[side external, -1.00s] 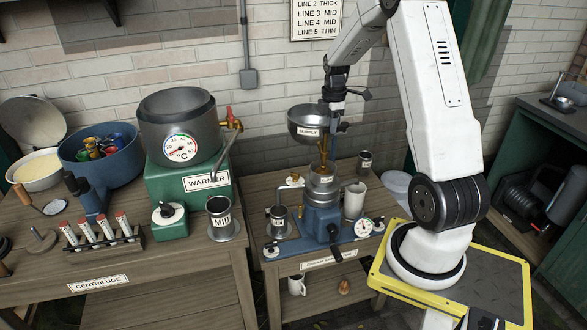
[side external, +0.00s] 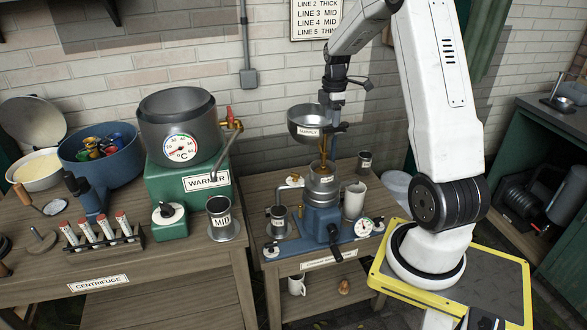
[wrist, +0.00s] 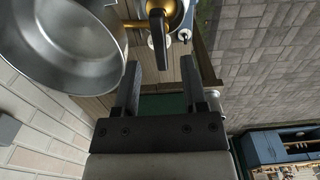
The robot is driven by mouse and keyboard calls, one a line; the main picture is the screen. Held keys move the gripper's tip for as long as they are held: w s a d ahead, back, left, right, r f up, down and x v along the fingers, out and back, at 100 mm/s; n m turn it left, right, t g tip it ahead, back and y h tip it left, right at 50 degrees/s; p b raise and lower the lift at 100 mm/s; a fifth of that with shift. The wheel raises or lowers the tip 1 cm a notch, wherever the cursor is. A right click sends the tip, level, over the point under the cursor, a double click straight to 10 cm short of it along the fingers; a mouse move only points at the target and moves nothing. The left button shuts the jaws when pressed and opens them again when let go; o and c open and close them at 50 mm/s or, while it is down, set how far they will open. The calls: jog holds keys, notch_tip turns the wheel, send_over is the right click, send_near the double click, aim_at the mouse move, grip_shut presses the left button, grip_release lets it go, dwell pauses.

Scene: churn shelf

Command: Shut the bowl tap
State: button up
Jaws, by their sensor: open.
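The grey metal supply bowl (side external: 306,123) hangs at the back of the middle bench, and fills the upper left of the wrist view (wrist: 65,45). Its brass tap (wrist: 172,12) shows at the top of the wrist view, with a dark lever (wrist: 158,42) pointing toward my gripper. An amber stream (side external: 323,152) shows below the bowl, above the blue machine (side external: 318,218). My gripper (wrist: 160,78) is open and empty, with the lever's end in line with the gap between its fingers. In the side view my gripper (side external: 333,118) is just right of the bowl and partly blends with the tap.
A green warmer (side external: 185,190) with a pot is on the left bench. The brick wall (side external: 270,75) is close behind the bowl.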

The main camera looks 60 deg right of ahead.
jog(key=shift+r, duration=2.5)
jog(key=w+a+f+m+t, duration=0.1)
jog(key=w+a+f+m, duration=0.1)
jog(key=a, duration=0.7)
jog(key=w+a+f+m, duration=0.1)
jog(key=a+f+m, duration=0.1)
jog(key=a, duration=0.6)
jog(key=s+a+f+m, duration=0.2)
jog(key=s+a, duration=0.1)
jog(key=a, duration=0.5)
jog(key=s+a+f+m+t, duration=0.1)
jog(key=s+a+f+m, duration=0.1)
jog(key=a, duration=0.7)
jog(key=shift+s+a+m+t, duration=0.3)
jog(key=shift+s+m, duration=0.3)
jog(key=shift+s, duration=0.5)
